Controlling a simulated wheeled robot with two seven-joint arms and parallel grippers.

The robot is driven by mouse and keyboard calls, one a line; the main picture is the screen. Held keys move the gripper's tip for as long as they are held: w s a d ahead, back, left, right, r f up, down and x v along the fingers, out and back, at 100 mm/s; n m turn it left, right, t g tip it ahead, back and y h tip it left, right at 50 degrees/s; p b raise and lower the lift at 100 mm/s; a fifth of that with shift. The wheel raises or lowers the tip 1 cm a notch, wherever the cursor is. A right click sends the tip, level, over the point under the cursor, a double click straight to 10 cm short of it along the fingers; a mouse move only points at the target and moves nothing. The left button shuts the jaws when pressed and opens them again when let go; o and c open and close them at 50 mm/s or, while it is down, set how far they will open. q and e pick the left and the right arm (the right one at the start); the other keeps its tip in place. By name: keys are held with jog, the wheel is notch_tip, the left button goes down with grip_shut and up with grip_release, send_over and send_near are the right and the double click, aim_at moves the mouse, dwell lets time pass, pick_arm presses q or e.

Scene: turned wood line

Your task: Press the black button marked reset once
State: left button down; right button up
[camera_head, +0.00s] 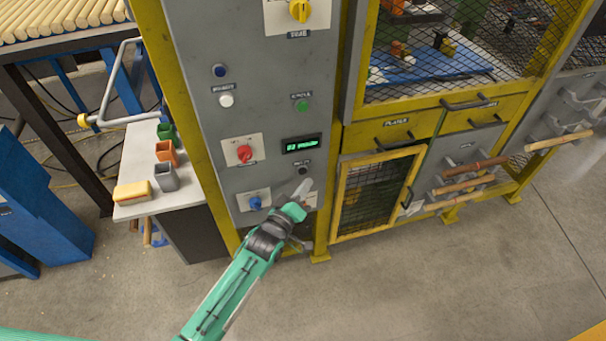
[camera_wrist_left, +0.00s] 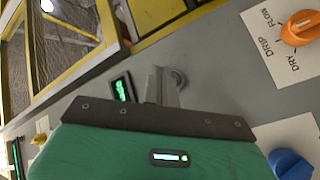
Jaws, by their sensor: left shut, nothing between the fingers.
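The black button (camera_head: 303,170) is a small round dark button on the grey control panel, just under the green-lit display (camera_head: 300,145). Its label is too small to read surely. My left gripper (camera_head: 303,189) is shut and empty, its tip just below the button in the head view. In the left wrist view the shut fingers (camera_wrist_left: 163,84) point at the panel, right beside a round grey-rimmed button (camera_wrist_left: 179,78). The fingers partly cover that area, and I cannot tell whether they touch it. The display (camera_wrist_left: 121,88) shows there too. My right gripper is not in view.
A red knob (camera_head: 244,152) and a blue knob (camera_head: 255,202) sit left of the button. A green button (camera_head: 302,106), a white button (camera_head: 226,100) and a dark blue button (camera_head: 219,71) are higher up. A yellow-framed mesh door (camera_head: 346,203) is at the right.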

pick_arm(q)
jog(key=shift+w+a, duration=0.15)
jog(key=shift+w, duration=0.35)
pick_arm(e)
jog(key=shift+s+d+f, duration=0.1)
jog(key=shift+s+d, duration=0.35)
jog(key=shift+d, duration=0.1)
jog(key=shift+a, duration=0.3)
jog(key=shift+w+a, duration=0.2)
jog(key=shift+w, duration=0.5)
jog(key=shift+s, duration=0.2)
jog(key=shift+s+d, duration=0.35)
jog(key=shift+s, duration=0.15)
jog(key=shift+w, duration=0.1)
